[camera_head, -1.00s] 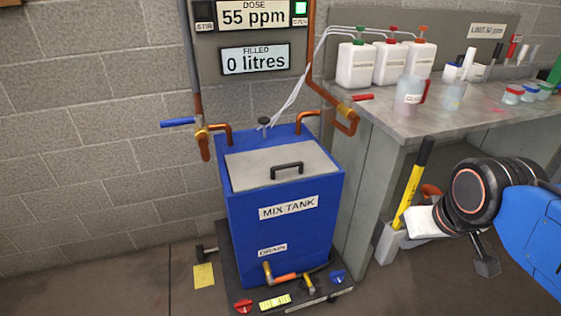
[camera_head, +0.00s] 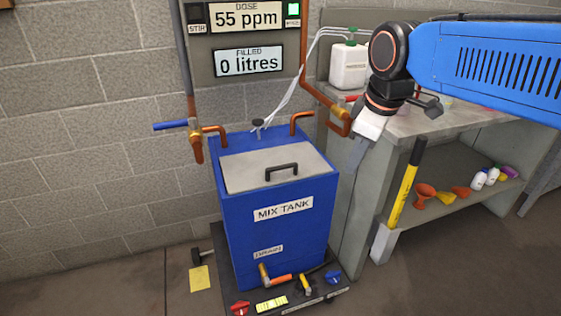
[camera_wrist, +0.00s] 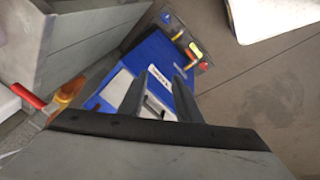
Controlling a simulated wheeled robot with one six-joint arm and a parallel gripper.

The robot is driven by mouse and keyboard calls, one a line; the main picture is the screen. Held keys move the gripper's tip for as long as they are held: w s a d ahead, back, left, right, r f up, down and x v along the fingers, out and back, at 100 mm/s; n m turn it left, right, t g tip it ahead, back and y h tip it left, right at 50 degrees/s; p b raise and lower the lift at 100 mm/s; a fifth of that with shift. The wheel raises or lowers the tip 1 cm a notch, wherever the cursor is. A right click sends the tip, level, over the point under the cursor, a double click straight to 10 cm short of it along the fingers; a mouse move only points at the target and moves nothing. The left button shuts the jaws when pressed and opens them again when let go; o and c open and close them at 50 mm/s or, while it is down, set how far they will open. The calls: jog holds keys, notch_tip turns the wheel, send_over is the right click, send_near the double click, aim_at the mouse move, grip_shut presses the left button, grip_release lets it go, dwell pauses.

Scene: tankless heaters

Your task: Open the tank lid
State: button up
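A black bar handle (camera_head: 281,172) is fixed near the lid's front edge. My gripper (camera_head: 358,157) hangs to the right of the tank, higher than the lid and clear of it, pointing down. In the wrist view my gripper (camera_wrist: 160,76) shows two fingers spread apart with nothing held. The lid (camera_wrist: 117,90) and its dark handle (camera_wrist: 152,106) lie beyond the fingers there, partly covered by them.
Copper pipes (camera_head: 302,118) and a blue-handled valve (camera_head: 172,125) flank the tank's back. A grey bench (camera_head: 350,195) stands close at right, carrying a white jug (camera_head: 348,66). A yellow-handled tool (camera_head: 405,190) leans against it.

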jog(key=w+a+r+n, duration=0.4)
jog(key=w+a+n, duration=0.1)
jog(key=w+a, duration=0.2)
jog(key=n+g, duration=0.1)
jog(key=n, duration=0.4)
send_near(280, 166)
jog(key=x, duration=0.8)
grip_shut()
